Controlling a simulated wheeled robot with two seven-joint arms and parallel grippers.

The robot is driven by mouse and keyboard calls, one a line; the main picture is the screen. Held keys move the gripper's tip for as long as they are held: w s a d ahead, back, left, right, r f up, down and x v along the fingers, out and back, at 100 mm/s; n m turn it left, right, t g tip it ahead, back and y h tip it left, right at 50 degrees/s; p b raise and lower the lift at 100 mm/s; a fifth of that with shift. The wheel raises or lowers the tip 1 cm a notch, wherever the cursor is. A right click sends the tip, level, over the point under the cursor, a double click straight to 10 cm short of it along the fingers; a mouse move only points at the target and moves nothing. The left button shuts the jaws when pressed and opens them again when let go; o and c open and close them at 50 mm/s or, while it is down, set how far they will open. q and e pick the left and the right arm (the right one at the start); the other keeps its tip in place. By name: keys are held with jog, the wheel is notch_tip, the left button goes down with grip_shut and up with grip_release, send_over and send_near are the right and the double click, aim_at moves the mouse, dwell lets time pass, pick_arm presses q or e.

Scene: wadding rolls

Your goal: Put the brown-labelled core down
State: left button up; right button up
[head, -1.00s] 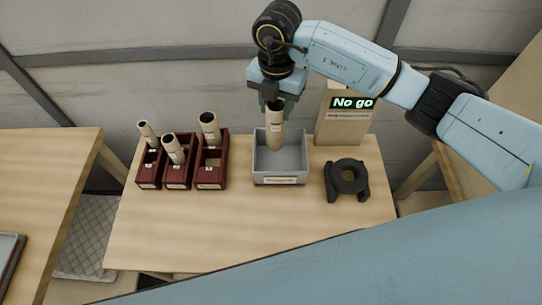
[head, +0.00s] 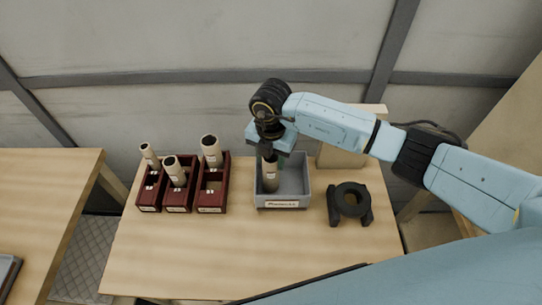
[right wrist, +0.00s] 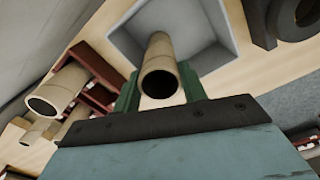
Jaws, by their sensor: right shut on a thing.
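My right gripper (head: 269,155) is shut on a cardboard core (head: 270,180). The core stands upright or nearly so inside the left part of the grey bin (head: 281,204); I cannot tell whether its lower end touches the floor. In the right wrist view, the green fingers grip either side of the hollow core (right wrist: 158,58), with the grey bin (right wrist: 222,58) behind it. A small pale label shows on the core, but its colour marking is too small to tell. My left gripper is not in view.
Three dark red racks (head: 178,200) left of the bin each hold a tilted core. A black ring-shaped stand (head: 349,202) is to its right. A beige box (head: 340,156) stands behind, partly covered by my arm. The table's front is clear.

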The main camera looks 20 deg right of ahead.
jog(key=shift+f, duration=0.35)
jog(key=o, duration=0.8)
jog(key=shift+c, duration=0.2)
jog(key=shift+r, duration=0.2)
jog(key=shift+r, duration=0.3)
notch_tip(320, 180, up, 12)
jog(key=shift+b, duration=0.4)
